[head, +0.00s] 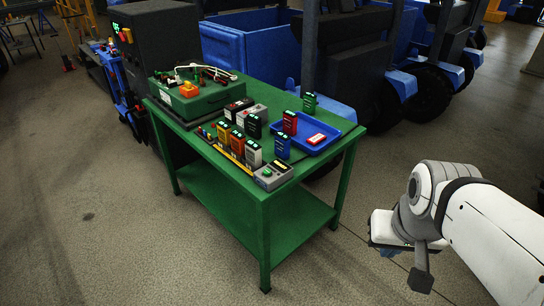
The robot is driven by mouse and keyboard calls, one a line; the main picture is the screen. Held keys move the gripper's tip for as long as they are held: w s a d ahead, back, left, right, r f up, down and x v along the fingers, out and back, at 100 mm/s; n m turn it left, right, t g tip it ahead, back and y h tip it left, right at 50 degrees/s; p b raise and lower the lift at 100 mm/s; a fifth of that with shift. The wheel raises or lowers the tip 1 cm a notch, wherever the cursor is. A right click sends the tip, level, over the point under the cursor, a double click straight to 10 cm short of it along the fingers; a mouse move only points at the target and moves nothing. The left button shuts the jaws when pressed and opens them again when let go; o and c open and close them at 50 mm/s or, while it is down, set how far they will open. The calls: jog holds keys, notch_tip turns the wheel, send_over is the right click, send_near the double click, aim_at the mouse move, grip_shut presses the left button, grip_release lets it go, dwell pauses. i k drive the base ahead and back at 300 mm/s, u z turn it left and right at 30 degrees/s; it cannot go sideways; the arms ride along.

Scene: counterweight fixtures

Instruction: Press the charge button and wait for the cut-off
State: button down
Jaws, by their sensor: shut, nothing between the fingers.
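A grey box (273,176) sits at the front corner of the green table, and a small green button (267,172) shows on its top. It stands at the near end of a yellow strip (235,160) beside a row of upright battery-like blocks, orange (237,145) and white (253,154), with small green lights on top. My gripper (420,280) hangs at the right, beyond the table's right edge and well apart from the button. It is shut and empty, pointing down over the floor. Its fingers show small and dark.
On the green table (240,186) stand a green case (205,100) with cables and a blue tray (330,137) holding a red and white block (317,139). Several dark, red and blue blocks stand around. Blue bins and vehicles are behind. Floor in front is clear.

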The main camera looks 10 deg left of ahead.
aim_at(267, 172)
jog(key=z, duration=0.3)
jog(key=k, duration=0.15)
jog(key=u, duration=1.3)
jog(key=i, duration=1)
jog(key=u, duration=0.1)
